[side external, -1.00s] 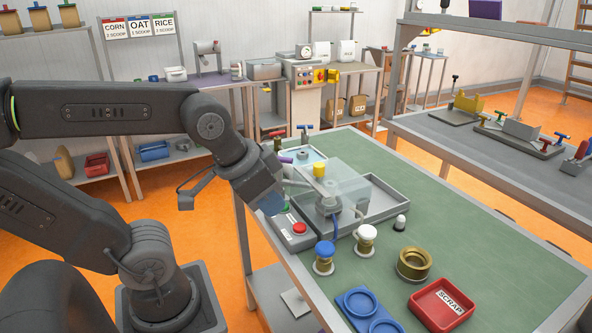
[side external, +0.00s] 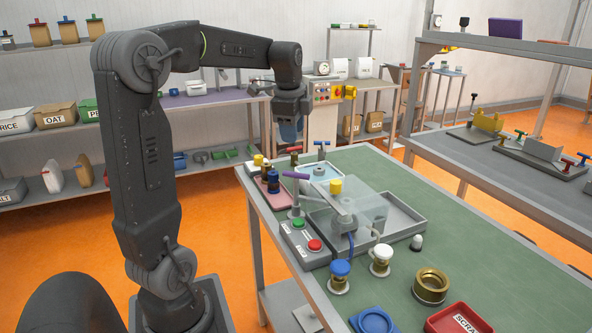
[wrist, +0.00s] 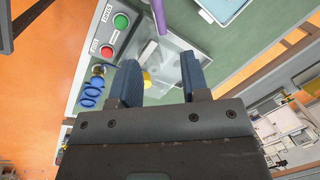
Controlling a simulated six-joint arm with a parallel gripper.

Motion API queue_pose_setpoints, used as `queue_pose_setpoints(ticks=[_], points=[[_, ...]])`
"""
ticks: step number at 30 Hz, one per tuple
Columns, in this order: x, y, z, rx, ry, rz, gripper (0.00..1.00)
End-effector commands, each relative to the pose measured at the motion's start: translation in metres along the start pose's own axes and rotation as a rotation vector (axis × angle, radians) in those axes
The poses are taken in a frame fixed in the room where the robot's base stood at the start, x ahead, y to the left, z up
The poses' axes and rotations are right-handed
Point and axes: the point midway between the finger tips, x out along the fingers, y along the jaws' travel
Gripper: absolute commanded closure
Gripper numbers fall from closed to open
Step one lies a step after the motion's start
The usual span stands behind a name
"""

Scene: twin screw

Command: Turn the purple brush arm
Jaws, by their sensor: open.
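The purple brush arm (side external: 296,175) is a short bar on top of a thin post beside the button box, left of the clear-covered machine in the side view. Its purple bar also shows at the top of the wrist view (wrist: 158,16). My gripper (side external: 290,130) hangs above and behind the bench's left end, clear of the purple arm. Its blue fingers (wrist: 160,80) are apart with nothing held between them. The clear cover with a yellow knob (side external: 335,186) sits over the grey tray (side external: 404,215).
The button box (side external: 305,244) has a green and a red button. Blue and white knobbed fittings (side external: 340,273) stand in front of the tray. A pink tray of bottles (side external: 268,190) is at the bench's left corner.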

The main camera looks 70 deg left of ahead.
Motion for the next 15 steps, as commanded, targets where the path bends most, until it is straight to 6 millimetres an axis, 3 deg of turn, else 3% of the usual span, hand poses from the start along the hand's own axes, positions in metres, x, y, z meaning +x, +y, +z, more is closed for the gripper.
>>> queue_pose_setpoints(ticks=[15], points=[[0.1,0.002,0.0,-0.003,-0.001,0.004,0.58]])
